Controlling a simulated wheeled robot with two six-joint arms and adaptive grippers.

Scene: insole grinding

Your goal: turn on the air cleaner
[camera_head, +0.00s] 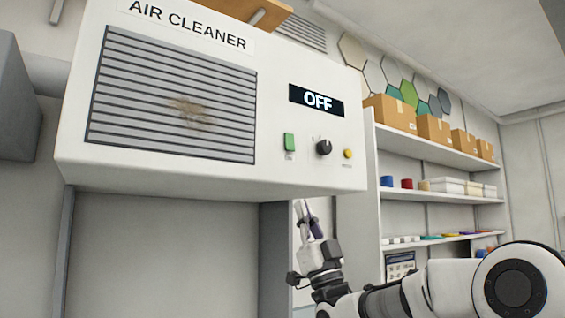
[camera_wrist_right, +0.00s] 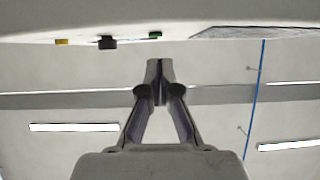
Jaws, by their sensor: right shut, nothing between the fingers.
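The white air cleaner (camera_head: 180,168) hangs high in the head view, and its display (camera_head: 316,100) reads OFF. Its front has a green button (camera_head: 289,142), a black knob (camera_head: 324,148) and a small yellow button (camera_head: 348,154). My right gripper (camera_head: 308,212) is shut and empty, pointing up below the right part of the unit, apart from the controls. In the right wrist view the shut fingertips (camera_wrist_right: 159,66) show below the unit's front, with the green button (camera_wrist_right: 155,35), knob (camera_wrist_right: 107,42) and yellow button (camera_wrist_right: 62,42) beyond. My left gripper is out of view.
Shelves (camera_head: 440,152) with cardboard boxes (camera_head: 396,113) and small containers stand to the right, behind my right arm. A dark-framed wall panel (camera_head: 160,250) is below the unit. Open space lies in front of the controls.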

